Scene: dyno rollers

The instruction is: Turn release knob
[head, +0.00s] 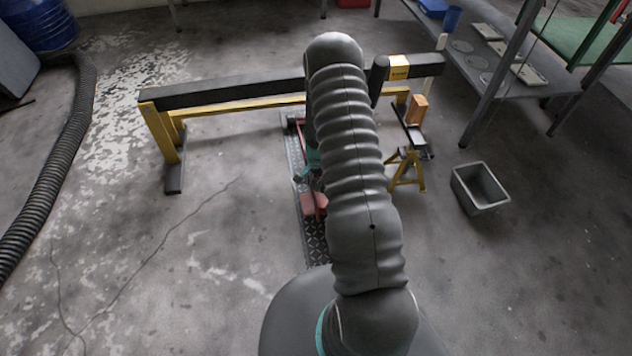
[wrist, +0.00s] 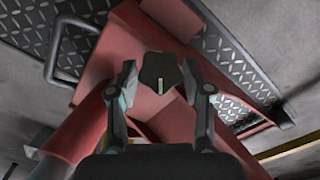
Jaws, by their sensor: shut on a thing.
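The release knob (wrist: 160,68) is dark with a short pale mark, which points straight down in the wrist view. It sits on a red metal frame (wrist: 80,138). My gripper (wrist: 159,78) has one finger on each side of the knob and is shut on it. In the head view my arm hides the knob and most of my gripper. Parts of the red frame (head: 314,205) show there just left of my arm.
A black padded beam on yellow legs (head: 220,93) stands behind. A yellow stand (head: 407,172) and a grey bin (head: 480,187) are to the right, near a metal table (head: 500,55). A black hose (head: 70,150) lies left. Open floor lies front left.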

